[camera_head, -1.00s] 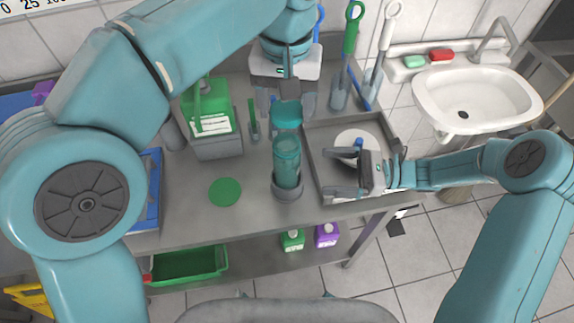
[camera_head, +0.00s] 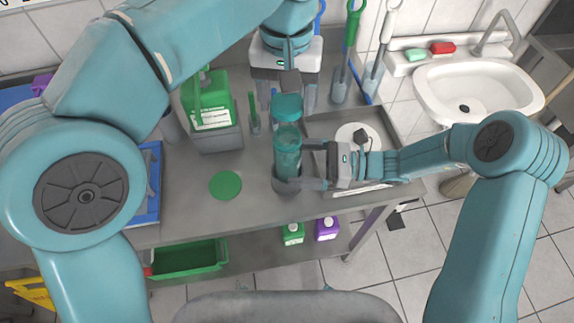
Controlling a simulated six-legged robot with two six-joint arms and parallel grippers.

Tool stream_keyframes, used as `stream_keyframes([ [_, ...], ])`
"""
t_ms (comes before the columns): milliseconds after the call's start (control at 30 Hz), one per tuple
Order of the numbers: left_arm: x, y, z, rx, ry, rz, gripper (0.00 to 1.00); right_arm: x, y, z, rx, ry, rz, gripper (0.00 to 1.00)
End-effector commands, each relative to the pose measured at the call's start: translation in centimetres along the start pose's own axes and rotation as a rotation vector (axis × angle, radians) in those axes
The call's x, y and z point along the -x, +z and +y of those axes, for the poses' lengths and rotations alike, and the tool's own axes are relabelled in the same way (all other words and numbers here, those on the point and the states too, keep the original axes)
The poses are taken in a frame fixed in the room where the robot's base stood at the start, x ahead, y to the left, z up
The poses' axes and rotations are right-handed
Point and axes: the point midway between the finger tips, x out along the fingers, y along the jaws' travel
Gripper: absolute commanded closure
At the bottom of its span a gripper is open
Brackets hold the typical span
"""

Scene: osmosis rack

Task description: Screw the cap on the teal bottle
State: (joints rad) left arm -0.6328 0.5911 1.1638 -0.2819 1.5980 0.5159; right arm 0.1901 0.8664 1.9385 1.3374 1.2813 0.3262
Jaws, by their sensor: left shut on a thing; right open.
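The teal bottle (camera_head: 287,150) stands upright in a grey round holder (camera_head: 285,190) near the table's middle. The teal cap (camera_head: 288,104) shows just behind and above the bottle's top; a clear gap between them is hard to judge. My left gripper (camera_head: 287,96) points down from above and is shut on the cap. My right gripper (camera_head: 297,165) reaches in from the right, open, with its fingers at the bottle's lower body. One finger is on the far side and one on the near side. Whether they touch the bottle cannot be told.
A grey tray (camera_head: 399,150) with a white round disc (camera_head: 356,133) lies right of the bottle. A green jug (camera_head: 209,98) stands at left. A flat green disc (camera_head: 225,185) lies on the table (camera_head: 200,215). Brushes stand at the back, beside the sink (camera_head: 466,95).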

Motion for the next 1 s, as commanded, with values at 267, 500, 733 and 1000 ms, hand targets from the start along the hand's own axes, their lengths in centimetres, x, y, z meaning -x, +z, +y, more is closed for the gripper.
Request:
stream_keyframes([
  [267, 0.0, -0.1, 0.0, 0.000, 0.000, 0.000, 0.64, -3.9, 0.0, 0.0, 0.000, 0.001, 0.000, 0.07],
  [500, 0.0, 0.0, 0.0, 0.000, 0.000, 0.000, 0.64, -4.7, 0.0, -0.1, 0.000, 0.000, -0.001, 0.07],
  [733, 0.0, 0.0, 0.0, 0.000, 0.000, 0.000, 0.64, -4.6, 0.0, -0.1, 0.000, 0.000, 0.000, 0.20],
  [1000, -0.1, 0.0, 0.0, 0.000, 0.000, 0.000, 0.64, -4.6, 0.0, -0.1, 0.000, 0.000, -0.001, 0.87],
])
